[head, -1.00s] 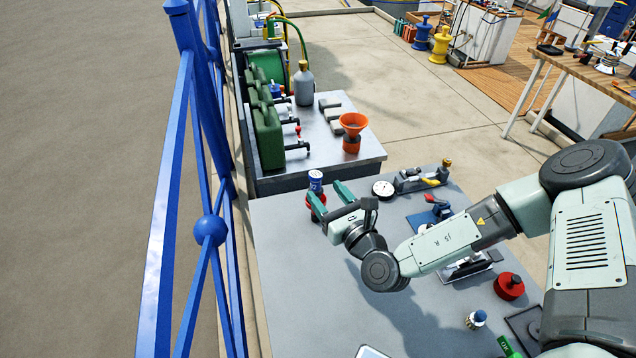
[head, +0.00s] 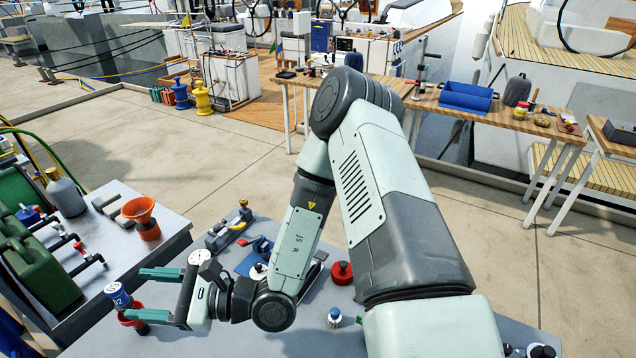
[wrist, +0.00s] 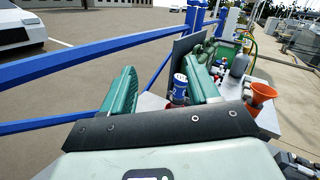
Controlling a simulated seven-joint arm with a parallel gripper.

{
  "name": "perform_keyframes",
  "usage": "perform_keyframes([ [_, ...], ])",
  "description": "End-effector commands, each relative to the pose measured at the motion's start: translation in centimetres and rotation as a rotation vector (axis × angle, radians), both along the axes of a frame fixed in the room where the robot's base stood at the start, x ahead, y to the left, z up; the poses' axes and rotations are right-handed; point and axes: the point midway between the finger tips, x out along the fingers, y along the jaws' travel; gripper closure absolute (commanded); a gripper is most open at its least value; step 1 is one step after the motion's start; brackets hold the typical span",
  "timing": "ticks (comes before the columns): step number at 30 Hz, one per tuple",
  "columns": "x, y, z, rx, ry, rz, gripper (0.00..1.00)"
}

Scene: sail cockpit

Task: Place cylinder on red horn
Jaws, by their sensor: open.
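A small white cylinder with blue bands (head: 118,295) is upright at the far left end of the grey table. It appears to rest on top of the red horn (head: 131,318), which is partly hidden by a finger. My gripper (head: 132,294) is open, with its green fingers pointing left toward the cylinder. The cylinder lies just past the fingertips, and I see no grip on it. In the wrist view the cylinder (wrist: 180,88) shows between the spread fingers, nearer the right one, with some red below it.
A side bench holds an orange funnel (head: 140,212), a grey bottle (head: 65,192) and green jerrycans (head: 40,265). On my table are a red round container (head: 342,272), a blue-capped bottle (head: 334,317) and a yellow-tipped tool (head: 230,228). A blue railing (wrist: 80,58) runs alongside.

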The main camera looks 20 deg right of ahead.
Motion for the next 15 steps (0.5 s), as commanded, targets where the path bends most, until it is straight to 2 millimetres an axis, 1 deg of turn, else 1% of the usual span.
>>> perform_keyframes([
  [1,-0.5,-0.3,2.1,-0.026,-0.089,0.083,0.40],
  [3,-1.8,-0.8,4.2,-0.068,-0.190,0.202,0.40],
  [6,-3.8,-1.9,6.7,-0.153,-0.327,0.364,0.40],
  [8,-4.9,-2.9,7.8,-0.218,-0.406,0.456,0.40],
  [11,-6.6,-4.8,9.5,-0.345,-0.534,0.597,0.40],
  [14,-8.1,-7.2,10.9,-0.494,-0.654,0.719,0.40],
  [15,-8.5,-8.2,11.4,-0.561,-0.701,0.760,0.40],
])
